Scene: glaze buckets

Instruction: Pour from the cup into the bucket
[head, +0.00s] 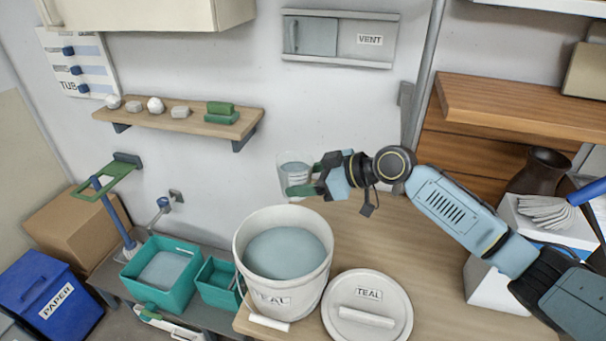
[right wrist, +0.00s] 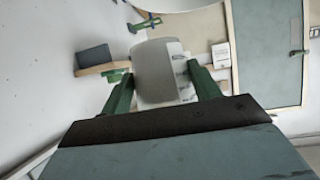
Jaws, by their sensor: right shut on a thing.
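The clear cup (head: 294,168) is held above the back of the bucket, with its walls close to upright in the head view. My right gripper (head: 302,184) is shut around it, with green fingers on both sides. In the right wrist view the cup (right wrist: 158,75) sits between the fingers of my right gripper (right wrist: 160,92). Whether liquid is in the cup is hard to tell. The white bucket (head: 262,285), labelled TEAL, stands open on the table with blue-grey glaze (head: 285,252) inside. My left gripper is not in view.
A white lid (head: 385,300) labelled TEAL lies right of the bucket on the wooden table (head: 450,300). Teal bins (head: 160,285) stand to its left. A wall shelf (head: 185,122) holds small pieces. A dark vase (head: 540,172) is at the right.

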